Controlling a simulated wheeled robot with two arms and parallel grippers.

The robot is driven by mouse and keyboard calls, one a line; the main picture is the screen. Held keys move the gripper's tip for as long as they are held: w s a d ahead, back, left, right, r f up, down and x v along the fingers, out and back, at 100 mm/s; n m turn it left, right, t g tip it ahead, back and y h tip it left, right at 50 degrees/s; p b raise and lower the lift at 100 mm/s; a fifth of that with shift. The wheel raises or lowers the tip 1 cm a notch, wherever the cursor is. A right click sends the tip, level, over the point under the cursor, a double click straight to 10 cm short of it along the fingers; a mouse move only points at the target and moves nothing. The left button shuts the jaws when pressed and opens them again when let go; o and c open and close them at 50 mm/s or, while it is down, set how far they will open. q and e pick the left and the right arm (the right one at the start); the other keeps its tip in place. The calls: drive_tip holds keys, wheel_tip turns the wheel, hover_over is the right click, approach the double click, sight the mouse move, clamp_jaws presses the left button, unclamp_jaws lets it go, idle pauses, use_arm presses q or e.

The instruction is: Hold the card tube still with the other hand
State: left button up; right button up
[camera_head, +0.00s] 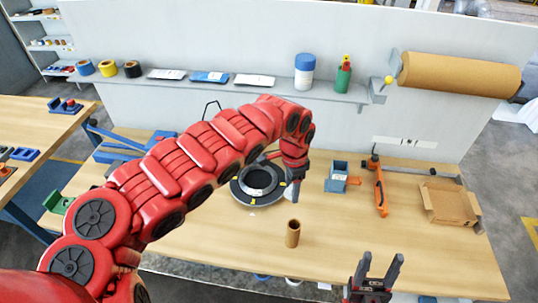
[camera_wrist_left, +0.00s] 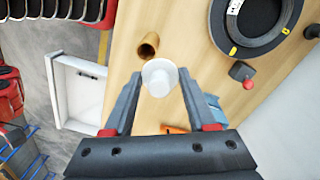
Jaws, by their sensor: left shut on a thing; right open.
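The brown card tube (camera_head: 293,234) stands upright on the bench, in front of the dark coil ring (camera_head: 242,196). In the left wrist view the tube (camera_wrist_left: 148,46) shows just beyond the fingertips, with its open end visible. My left gripper (camera_head: 291,188) is at the right edge of the ring, behind the tube and apart from it. In the left wrist view it is shut on a pale, round-ended white piece (camera_wrist_left: 160,78). My right gripper (camera_head: 377,276) is open and empty near the front edge, right of the tube and not touching it.
A blue-grey box (camera_head: 337,178), an orange tool (camera_head: 380,188) and an open cardboard tray (camera_head: 449,204) stand to the right. A wall shelf (camera_head: 225,83) holds tape rolls and bottles. The bench (camera_head: 335,240) around the tube is clear.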

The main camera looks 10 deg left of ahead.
use_arm(q)
wheel_tip(320, 180, down, 8)
drive_tip(key=s+d+m, duration=0.2)
drive_tip(key=s+m, duration=0.1)
idle(0.3)
drive_tip(key=shift+r, duration=0.1)
